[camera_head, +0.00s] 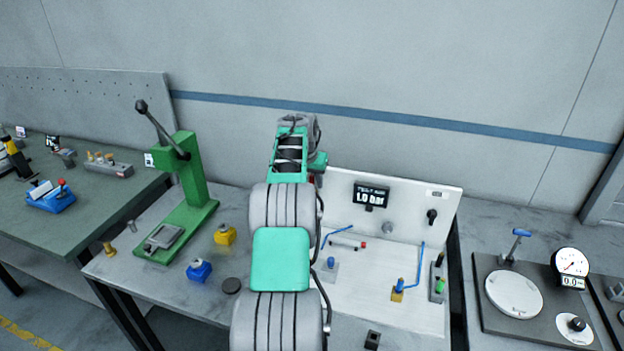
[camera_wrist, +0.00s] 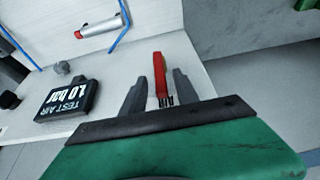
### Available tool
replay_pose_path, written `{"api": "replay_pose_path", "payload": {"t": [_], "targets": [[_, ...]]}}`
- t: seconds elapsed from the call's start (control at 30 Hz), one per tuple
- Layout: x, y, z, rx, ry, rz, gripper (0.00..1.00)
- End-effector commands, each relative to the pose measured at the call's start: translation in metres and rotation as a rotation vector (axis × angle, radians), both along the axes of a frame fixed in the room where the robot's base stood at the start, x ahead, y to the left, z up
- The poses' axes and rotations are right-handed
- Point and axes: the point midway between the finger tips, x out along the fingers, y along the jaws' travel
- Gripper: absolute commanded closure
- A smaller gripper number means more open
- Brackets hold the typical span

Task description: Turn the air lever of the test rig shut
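The test rig is a white panel and base (camera_head: 400,305) with a black display (camera_head: 370,196) reading 1.0 bar. The display also shows in the wrist view (camera_wrist: 66,101), reading TEST AIR 1.0 bar. A red lever (camera_wrist: 160,76), which looks like the air lever, stands out from the panel in the wrist view. My gripper (camera_wrist: 160,85) is open, with one dark finger on each side of the lever and narrow gaps visible. In the head view my arm hides the gripper and almost all of the lever.
A green hand press (camera_head: 190,190) stands on the left of the bench, near yellow (camera_head: 225,235) and blue (camera_head: 199,270) blocks. Blue tubes (camera_head: 421,265) and a red-tipped cylinder (camera_wrist: 100,27) are on the rig. A dial gauge (camera_head: 570,263) stands at the right.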

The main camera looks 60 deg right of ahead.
Motion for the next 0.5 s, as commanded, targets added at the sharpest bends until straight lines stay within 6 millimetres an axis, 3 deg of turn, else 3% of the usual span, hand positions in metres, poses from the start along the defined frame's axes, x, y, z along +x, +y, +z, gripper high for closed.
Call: {"api": "replay_pose_path", "payload": {"t": [0.33, 0.5], "targets": [[0.0012, -0.0041, -0.0105, -0.001, -0.001, 0.001, 0.64], [0.0013, -0.0039, -0.0102, -0.001, -0.001, 0.001, 0.77]]}}
